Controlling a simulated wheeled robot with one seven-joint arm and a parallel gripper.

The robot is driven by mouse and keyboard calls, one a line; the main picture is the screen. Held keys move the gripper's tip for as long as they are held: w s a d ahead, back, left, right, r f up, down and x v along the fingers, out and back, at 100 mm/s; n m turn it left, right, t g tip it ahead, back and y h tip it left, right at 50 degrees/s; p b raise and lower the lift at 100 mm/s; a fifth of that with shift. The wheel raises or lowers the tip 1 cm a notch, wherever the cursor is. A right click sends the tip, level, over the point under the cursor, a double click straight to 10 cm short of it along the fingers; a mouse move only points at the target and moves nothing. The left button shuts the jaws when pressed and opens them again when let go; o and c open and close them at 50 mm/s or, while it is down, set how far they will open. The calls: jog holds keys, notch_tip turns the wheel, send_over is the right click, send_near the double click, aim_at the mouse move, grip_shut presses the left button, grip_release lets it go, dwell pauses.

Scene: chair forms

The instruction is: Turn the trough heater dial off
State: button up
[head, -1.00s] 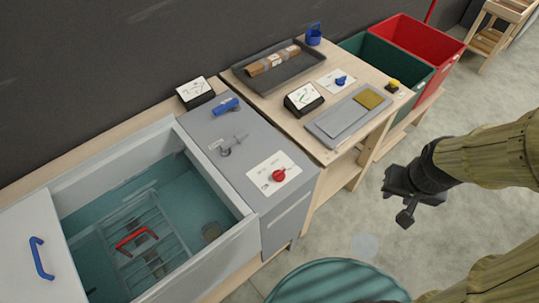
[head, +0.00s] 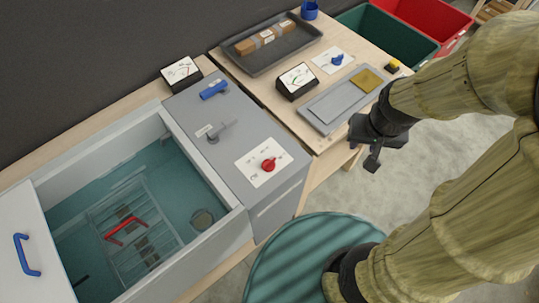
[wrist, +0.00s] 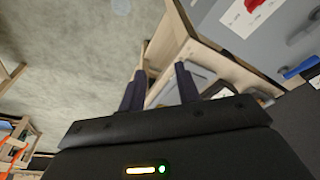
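The red dial (head: 268,165) sits on a white label plate (head: 262,160) on top of the grey box beside the water-filled trough (head: 240,225). Its markings are too small to read. In the wrist view the red dial (wrist: 253,4) shows at the top right edge, partly cut off. My gripper (head: 363,145) is to the right of the dial, beyond the grey box and near the bench's front edge, not touching the dial. In the wrist view its two fingers (wrist: 160,72) stand apart with nothing held between them.
The grey box also carries a lever tap (head: 215,131) and a blue handle (head: 214,90). A blue dial (head: 337,60), a gauge (head: 297,80) and a grey panel (head: 325,107) are on the wooden bench. A black gauge (head: 181,73) stands behind the box.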

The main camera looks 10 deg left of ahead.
aim_at(269, 161)
jog(key=w+a+m+g+y+p, duration=0.1)
jog(key=w+a+m+g+p, duration=0.1)
jog(key=a, duration=0.4)
jog(key=w+a+f+m+g+y+p, duration=0.1)
jog(key=w+a+m+g+p, duration=0.1)
jog(key=a, duration=0.4)
jog(key=w+a+m+g+y+p, duration=0.1)
jog(key=w+a+m+g+p, duration=0.1)
jog(key=w+a+m+p, duration=0.1)
jog(key=a+m+p, duration=0.1)
jog(key=a+p, duration=0.1)
jog(key=a, duration=0.1)
jog(key=shift+w+f+p, duration=0.15)
jog(key=shift+p, duration=0.2)
jog(key=shift+f, duration=0.1)
jog(key=p+x, duration=0.4)
jog(key=x, duration=1.3)
jog(key=shift+f, duration=0.1)
jog(key=shift+d, duration=0.1)
jog(key=shift+c, duration=0.2)
grip_shut()
